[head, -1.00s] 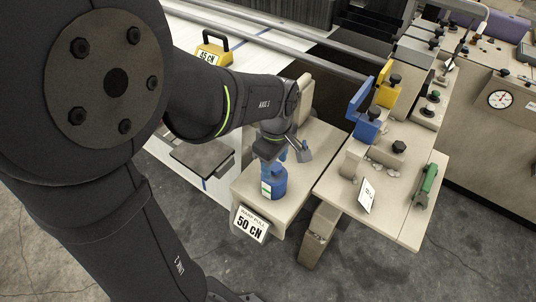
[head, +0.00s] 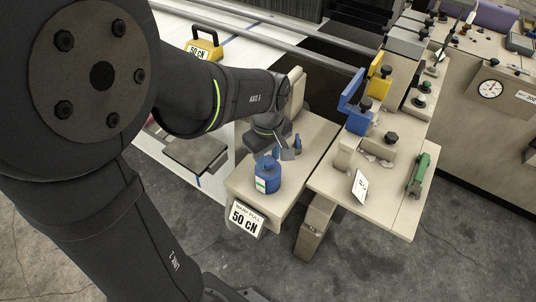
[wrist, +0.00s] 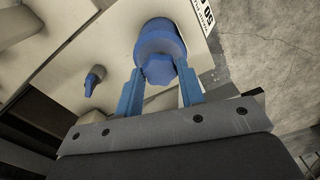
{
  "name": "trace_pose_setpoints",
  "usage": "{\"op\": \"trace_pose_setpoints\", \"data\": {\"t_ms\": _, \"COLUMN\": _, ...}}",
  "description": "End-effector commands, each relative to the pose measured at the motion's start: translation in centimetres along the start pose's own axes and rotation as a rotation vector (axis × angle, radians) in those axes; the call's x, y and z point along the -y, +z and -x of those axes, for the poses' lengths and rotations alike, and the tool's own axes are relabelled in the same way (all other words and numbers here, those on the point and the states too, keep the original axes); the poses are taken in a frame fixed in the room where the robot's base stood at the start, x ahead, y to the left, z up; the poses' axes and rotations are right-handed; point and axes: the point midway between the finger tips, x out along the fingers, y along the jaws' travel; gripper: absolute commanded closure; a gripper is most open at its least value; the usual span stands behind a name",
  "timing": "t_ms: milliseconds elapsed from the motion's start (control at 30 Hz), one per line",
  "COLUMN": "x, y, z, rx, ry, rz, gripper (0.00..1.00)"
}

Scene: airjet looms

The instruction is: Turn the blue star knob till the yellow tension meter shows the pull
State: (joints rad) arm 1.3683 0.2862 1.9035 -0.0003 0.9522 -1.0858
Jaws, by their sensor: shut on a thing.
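The blue star knob (head: 267,179) stands on the beige bench and carries a white and green label. In the wrist view the blue knob (wrist: 156,42) has a narrower faceted top between my two blue fingers. My gripper (wrist: 160,76) is shut on that top; in the head view its dark wrist (head: 268,133) hides most of the fingers. The yellow tension meter (head: 206,43) stands on the white surface behind my arm, and its display reads 50 CN. A card (head: 246,218) on the bench front reads WARP PULL 50 CN.
To the right are blue and yellow brackets (head: 358,115), black knobs and a green tool (head: 418,173). Steel bars cross behind.

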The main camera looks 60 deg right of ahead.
Motion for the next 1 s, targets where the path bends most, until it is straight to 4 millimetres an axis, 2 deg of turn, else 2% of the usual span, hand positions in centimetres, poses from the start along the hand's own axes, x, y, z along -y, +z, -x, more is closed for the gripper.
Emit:
{"op": "trace_pose_setpoints", "data": {"t_ms": 100, "x": 0.0, "y": 0.0, "z": 0.0, "rx": 0.0, "ry": 0.0, "rz": -0.134, "gripper": 0.81}}
{"op": "trace_pose_setpoints", "data": {"t_ms": 133, "x": 0.0, "y": 0.0, "z": 0.0, "rx": 0.0, "ry": 0.0, "rz": -0.138, "gripper": 0.61}}
{"op": "trace_pose_setpoints", "data": {"t_ms": 200, "x": 0.0, "y": 0.0, "z": 0.0, "rx": 0.0, "ry": 0.0, "rz": -0.133, "gripper": 0.47}}
{"op": "trace_pose_setpoints", "data": {"t_ms": 233, "x": 0.0, "y": 0.0, "z": 0.0, "rx": 0.0, "ry": 0.0, "rz": -0.132, "gripper": 0.45}}
{"op": "trace_pose_setpoints", "data": {"t_ms": 567, "x": 0.0, "y": 0.0, "z": 0.4, "rx": -0.001, "ry": 0.002, "rz": -0.13, "gripper": 0.45}}
{"op": "trace_pose_setpoints", "data": {"t_ms": 1000, "x": -0.1, "y": 0.0, "z": 4.7, "rx": -0.001, "ry": 0.002, "rz": -0.129, "gripper": 0.45}}
